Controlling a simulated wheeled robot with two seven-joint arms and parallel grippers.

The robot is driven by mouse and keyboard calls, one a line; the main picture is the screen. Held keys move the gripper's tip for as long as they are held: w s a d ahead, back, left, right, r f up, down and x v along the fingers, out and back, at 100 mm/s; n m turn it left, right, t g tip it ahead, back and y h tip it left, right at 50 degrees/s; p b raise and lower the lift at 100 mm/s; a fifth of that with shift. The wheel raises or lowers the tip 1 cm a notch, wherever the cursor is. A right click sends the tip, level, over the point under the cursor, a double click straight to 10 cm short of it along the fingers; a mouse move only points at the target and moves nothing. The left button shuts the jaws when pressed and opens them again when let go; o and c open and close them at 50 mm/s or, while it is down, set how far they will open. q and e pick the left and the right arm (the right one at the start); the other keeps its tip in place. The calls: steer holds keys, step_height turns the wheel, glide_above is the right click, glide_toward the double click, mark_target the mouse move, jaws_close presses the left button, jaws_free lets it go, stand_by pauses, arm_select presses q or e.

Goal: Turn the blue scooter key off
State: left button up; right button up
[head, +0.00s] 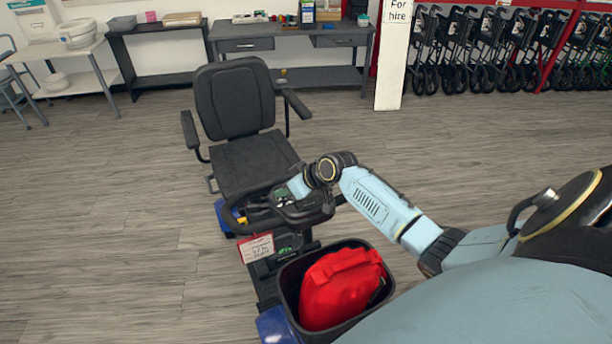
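The blue scooter (274,327) stands in front of me with its black seat (250,165) facing me. Its control console (306,208) sits on top of the tiller, with a small green display area. My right arm reaches in from the right, and my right gripper (285,196) is at the console's upper left part, touching it or very close. The fingers are small and dark against the console, so I cannot tell if they are open or shut. I cannot make out the key; the gripper and wrist may hide it. My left gripper is not in view.
A black basket (287,291) with a red bag (341,287) hangs at the scooter's front, below my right arm. A tag (257,248) hangs from the tiller. Folded walkers (480,50) and a grey desk (290,45) stand at the back. Floor is clear on the left.

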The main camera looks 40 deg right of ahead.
steer(key=v, duration=1)
steer(key=shift+p, duration=0.3)
steer(key=shift+s+r, duration=0.1)
